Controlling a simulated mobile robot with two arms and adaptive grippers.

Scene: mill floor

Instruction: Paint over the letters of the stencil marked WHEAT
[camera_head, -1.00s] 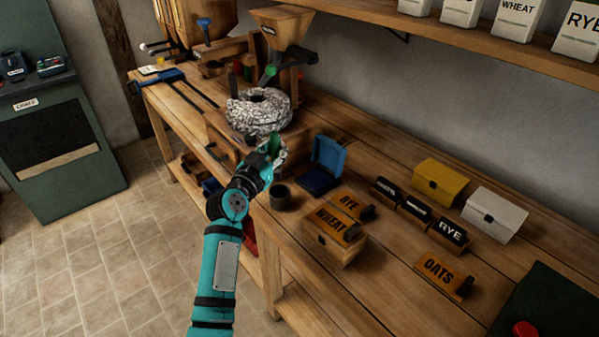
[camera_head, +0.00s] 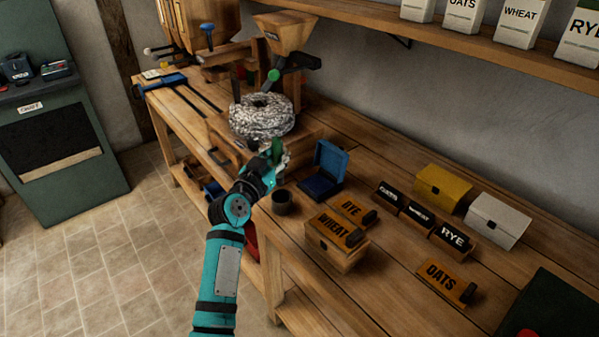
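The stencil marked WHEAT (camera_head: 334,231) is an orange plate with dark letters. It lies on top of a wooden box (camera_head: 329,255) near the bench's front edge. My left gripper (camera_head: 275,158) is farther back and to the left, beside the millstone and above the bench. A green upright piece (camera_head: 277,147) shows at its fingertips; I cannot tell whether the fingers are shut on it. A dark cup (camera_head: 282,203) stands just right of and in front of the gripper. An open blue box (camera_head: 322,172) with a dark blue inside is behind the cup. My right gripper is not in view.
Orange RYE (camera_head: 352,208) and OATS (camera_head: 444,281) stencils lie near the box. Black labelled blocks (camera_head: 420,213), a yellow box (camera_head: 441,187) and a white box (camera_head: 497,221) stand to the right. A speckled round millstone (camera_head: 261,118) is behind the gripper.

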